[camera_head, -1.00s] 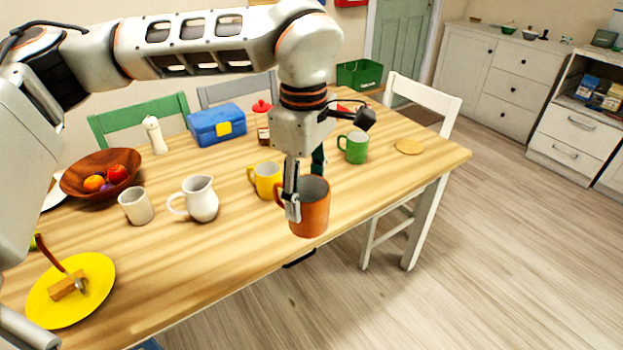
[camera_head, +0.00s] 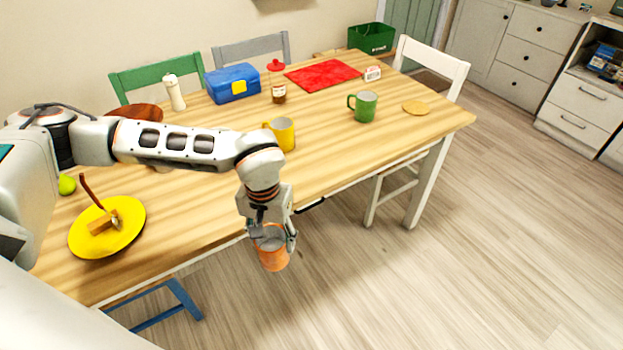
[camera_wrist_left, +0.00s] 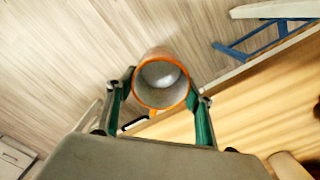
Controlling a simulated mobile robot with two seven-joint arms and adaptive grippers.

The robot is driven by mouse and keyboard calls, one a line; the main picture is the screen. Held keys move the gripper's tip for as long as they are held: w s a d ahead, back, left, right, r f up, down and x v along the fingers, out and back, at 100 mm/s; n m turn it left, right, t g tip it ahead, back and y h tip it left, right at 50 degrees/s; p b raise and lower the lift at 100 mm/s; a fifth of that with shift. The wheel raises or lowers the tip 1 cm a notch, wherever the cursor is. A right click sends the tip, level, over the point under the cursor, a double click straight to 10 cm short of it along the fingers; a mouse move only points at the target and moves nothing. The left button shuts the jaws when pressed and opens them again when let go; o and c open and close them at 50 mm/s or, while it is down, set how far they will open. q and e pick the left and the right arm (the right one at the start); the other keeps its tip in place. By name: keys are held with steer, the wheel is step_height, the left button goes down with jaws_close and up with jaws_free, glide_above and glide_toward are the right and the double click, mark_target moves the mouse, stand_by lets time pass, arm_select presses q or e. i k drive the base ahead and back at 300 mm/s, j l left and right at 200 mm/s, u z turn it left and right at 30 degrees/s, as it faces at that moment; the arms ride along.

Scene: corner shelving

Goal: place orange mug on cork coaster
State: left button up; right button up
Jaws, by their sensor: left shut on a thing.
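My left gripper (camera_head: 272,235) is shut on the orange mug (camera_head: 274,259) and holds it off the table, over the floor just in front of the table's front edge. In the left wrist view the mug (camera_wrist_left: 163,84) sits between the two green-padded fingers (camera_wrist_left: 160,107), its opening and pale inside facing the camera. The round cork coaster (camera_head: 416,108) lies bare near the right end of the wooden table, well to the right of and beyond the mug. My right gripper is not in view.
A green mug (camera_head: 364,106) stands left of the coaster, and a yellow mug (camera_head: 283,133) stands nearer my arm. A white chair (camera_head: 437,66) stands at the right end.

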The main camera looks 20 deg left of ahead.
mark_target(411, 105)
steer(key=i+l, duration=0.65)
steer(key=l, duration=0.3)
steer(key=i+l, duration=0.65)
steer(key=l, duration=0.3)
steer(key=i+l, duration=0.65)
steer(key=l, duration=0.3)
steer(key=i+l+u, duration=0.15)
steer(key=u, duration=0.65)
